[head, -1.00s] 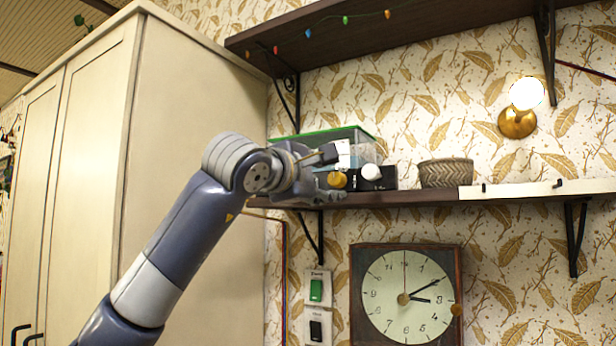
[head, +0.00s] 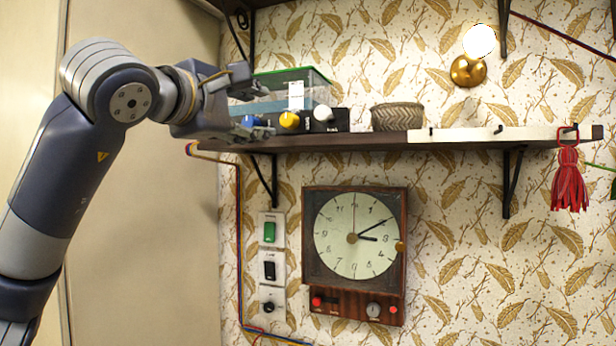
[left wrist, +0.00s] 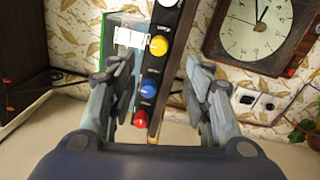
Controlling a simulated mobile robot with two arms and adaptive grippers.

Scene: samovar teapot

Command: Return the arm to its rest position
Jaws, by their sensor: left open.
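My left gripper (head: 258,102) is open and empty in the head view, at the left end of the wall shelf (head: 370,141). Its arm rises from the lower left. One finger is above shelf level and the other just left of the yellow knob (head: 289,120). In the left wrist view the spread fingers of the left gripper (left wrist: 165,92) stand either side of a black control box (left wrist: 167,18) with yellow (left wrist: 158,45), blue (left wrist: 149,87) and red knobs (left wrist: 140,119). Whether a finger touches the box cannot be told. My right gripper is not in view.
A green-rimmed clear container (head: 318,86) and a woven bowl (head: 397,117) stand on the shelf. A clock (head: 355,236) and switches (head: 270,232) are below, a lit lamp (head: 477,45) above, a red tassel (head: 569,180) at right. A tall cabinet (head: 145,230) is behind the arm.

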